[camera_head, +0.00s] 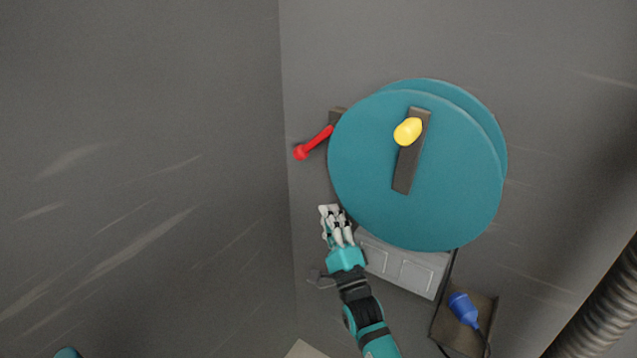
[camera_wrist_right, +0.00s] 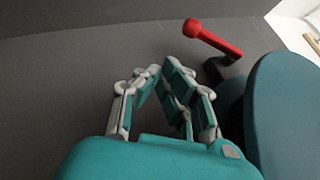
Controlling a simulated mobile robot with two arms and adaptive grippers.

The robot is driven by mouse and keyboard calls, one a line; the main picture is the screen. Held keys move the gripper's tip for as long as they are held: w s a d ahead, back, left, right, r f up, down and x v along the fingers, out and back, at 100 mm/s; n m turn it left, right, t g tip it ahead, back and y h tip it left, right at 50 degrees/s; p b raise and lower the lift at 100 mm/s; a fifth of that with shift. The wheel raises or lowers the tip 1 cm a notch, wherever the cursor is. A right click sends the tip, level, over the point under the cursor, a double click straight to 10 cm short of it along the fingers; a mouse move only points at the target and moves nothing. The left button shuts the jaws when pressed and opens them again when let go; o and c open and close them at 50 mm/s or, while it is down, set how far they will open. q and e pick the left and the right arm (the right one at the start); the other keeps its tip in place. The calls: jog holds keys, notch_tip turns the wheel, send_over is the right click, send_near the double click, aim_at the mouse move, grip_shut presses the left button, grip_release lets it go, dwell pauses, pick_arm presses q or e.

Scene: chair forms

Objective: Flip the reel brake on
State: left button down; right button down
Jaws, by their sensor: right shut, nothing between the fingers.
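The reel (camera_head: 460,190) is a large teal double disc on the grey wall, with a dark crank bar (camera_head: 404,172) and a yellow knob (camera_head: 407,131) on its face. The red brake lever (camera_head: 314,143) sticks out to the left of the reel, slanting down to a round red end. It also shows in the right wrist view (camera_wrist_right: 214,39), ahead of the fingers and above the reel's edge (camera_wrist_right: 285,110). My right gripper (camera_head: 330,210) is shut and empty, below the lever and apart from it, close to the reel's lower left rim. My left gripper is not in view.
A grey panelled box (camera_head: 405,268) sits under the reel. A blue bulb-shaped handle (camera_head: 464,309) rests at a dark holder (camera_head: 478,335) on the lower right. A ribbed hose (camera_head: 600,315) runs along the right edge. The wall left of the lever is bare.

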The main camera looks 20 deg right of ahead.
aim_at(313, 143)
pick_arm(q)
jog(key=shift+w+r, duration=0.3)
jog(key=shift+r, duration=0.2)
pick_arm(e)
jog(key=shift+m+t, duration=0.4)
jog(key=shift+m, duration=0.1)
jog(key=x, duration=0.3)
jog(key=s+r+x, duration=0.1)
jog(key=x, duration=0.3)
jog(key=r+x, duration=0.1)
jog(key=x, duration=0.3)
jog(key=shift+s+d+r, duration=0.1)
jog(key=shift+s+d, duration=0.05)
jog(key=shift+d, duration=0.05)
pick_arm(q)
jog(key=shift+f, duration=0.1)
